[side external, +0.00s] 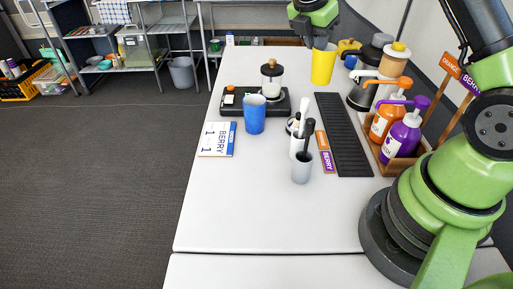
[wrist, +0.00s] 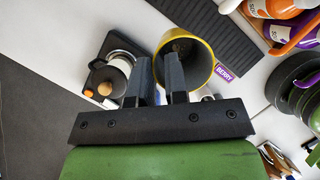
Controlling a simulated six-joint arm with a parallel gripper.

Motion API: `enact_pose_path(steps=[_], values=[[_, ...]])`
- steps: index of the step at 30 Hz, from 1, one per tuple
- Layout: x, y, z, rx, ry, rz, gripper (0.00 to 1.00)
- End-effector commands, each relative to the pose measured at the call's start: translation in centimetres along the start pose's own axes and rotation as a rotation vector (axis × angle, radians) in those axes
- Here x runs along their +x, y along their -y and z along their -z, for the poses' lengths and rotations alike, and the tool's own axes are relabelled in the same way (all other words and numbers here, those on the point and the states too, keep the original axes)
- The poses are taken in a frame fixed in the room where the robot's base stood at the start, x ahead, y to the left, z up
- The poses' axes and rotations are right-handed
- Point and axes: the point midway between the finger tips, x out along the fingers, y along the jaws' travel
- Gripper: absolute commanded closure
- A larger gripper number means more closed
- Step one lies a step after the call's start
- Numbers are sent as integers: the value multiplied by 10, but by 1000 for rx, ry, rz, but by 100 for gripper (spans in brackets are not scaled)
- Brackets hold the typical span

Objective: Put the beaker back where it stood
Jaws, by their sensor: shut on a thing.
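A yellow beaker (side external: 323,67) is at the far part of the white table, below my gripper (side external: 320,40). In the wrist view the yellow beaker (wrist: 203,47) shows its open mouth. My gripper (wrist: 157,80) is shut on its wall, with one finger inside the rim and the other outside. The beaker looks about upright in the side view. I cannot tell whether its base touches the table. A blue beaker (side external: 254,114) stands in front of the black scale.
A glass jar (side external: 271,80) with a wooden knob stands on the black scale (side external: 229,108). The table's near part (side external: 265,215) is clear.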

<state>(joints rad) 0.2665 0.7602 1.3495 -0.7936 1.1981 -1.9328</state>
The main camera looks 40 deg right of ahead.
Motion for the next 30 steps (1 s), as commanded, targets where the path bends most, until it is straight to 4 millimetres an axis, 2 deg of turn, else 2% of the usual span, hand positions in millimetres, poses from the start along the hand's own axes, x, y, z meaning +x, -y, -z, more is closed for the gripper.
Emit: enact_pose_path(steps=[3, 11, 20, 26, 30], values=[[-19, 1, -8, 2, 0, -3, 100], [-41, 2, -17, 1, 1, -2, 100], [-54, -8, 16, -68, -1, -30, 100], [-70, -16, 53, -142, -2, -63, 100], [-84, -18, 86, -208, -3, -91, 100]])
